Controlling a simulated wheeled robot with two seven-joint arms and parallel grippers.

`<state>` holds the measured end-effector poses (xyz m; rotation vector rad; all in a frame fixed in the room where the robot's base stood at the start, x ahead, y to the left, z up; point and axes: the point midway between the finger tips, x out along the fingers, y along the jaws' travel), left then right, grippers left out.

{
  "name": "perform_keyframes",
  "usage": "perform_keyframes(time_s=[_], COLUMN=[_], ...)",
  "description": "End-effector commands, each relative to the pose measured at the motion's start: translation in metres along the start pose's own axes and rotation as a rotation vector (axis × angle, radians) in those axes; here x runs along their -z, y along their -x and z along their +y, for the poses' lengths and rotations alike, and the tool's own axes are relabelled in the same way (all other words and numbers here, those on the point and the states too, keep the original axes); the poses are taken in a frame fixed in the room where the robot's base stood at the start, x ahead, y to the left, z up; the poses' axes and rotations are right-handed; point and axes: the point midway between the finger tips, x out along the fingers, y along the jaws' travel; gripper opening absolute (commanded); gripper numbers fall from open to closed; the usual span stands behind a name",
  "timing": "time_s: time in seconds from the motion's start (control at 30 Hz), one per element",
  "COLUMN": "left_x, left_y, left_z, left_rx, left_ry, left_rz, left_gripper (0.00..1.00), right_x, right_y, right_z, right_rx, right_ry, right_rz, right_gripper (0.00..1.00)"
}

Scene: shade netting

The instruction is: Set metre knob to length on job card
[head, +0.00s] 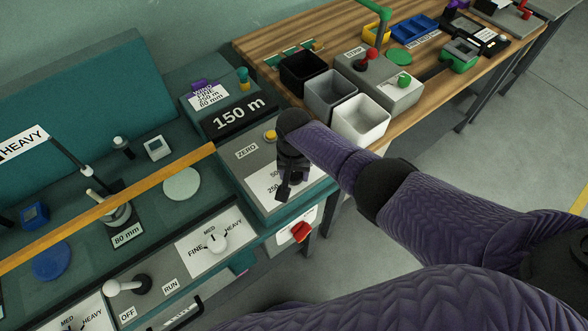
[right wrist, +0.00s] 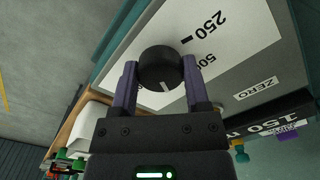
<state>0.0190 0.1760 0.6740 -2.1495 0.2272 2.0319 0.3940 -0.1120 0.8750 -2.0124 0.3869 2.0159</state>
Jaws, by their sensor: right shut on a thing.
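The metre knob (right wrist: 158,66) is a dark round knob in the right wrist view, with a white pointer line on its lower side. My right gripper (right wrist: 160,80) is shut on it, one finger on each side. In the head view my right gripper (head: 287,178) covers the knob. The white scale plate (right wrist: 218,35) shows 250 and part of a 500 mark; the rest is hidden. The job card (head: 208,97) has a purple clip and reads FINE, 150 m and 80 mm; its top line is unclear. A dark display (head: 239,117) reads 150 m. My left gripper is out of view.
A yellow button (head: 270,136) stands by the ZERO label. A FINE/MED/HEAVY knob (head: 215,241) and a white-knobbed lever (head: 125,286) are on the nearer panel. A red part (head: 300,232) sticks out at the front edge. Bins (head: 360,120) stand on the wooden bench behind.

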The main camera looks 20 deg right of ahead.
Motion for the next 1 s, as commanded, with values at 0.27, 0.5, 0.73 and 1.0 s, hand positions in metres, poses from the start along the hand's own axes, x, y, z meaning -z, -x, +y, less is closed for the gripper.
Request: perform_keyframes(time_s=[0.27,0.5,0.73,1.0], left_x=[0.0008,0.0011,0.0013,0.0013], left_y=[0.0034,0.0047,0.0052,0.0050], left_z=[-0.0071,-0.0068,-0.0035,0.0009], left_rx=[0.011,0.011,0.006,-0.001], left_ry=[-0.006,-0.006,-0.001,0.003], left_rz=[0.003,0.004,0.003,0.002], left_gripper=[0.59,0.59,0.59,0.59], right_x=[0.0000,0.0002,0.0009,0.0014], right_y=[0.0004,0.0004,0.0005,0.0004], right_z=[0.0006,0.0006,0.0010,0.0014], right_rx=[0.000,0.002,0.002,0.002], right_ry=[0.259,0.487,0.706,0.963], right_rz=[0.000,0.001,0.002,0.002], right_gripper=[0.01,0.01,0.01,0.01])
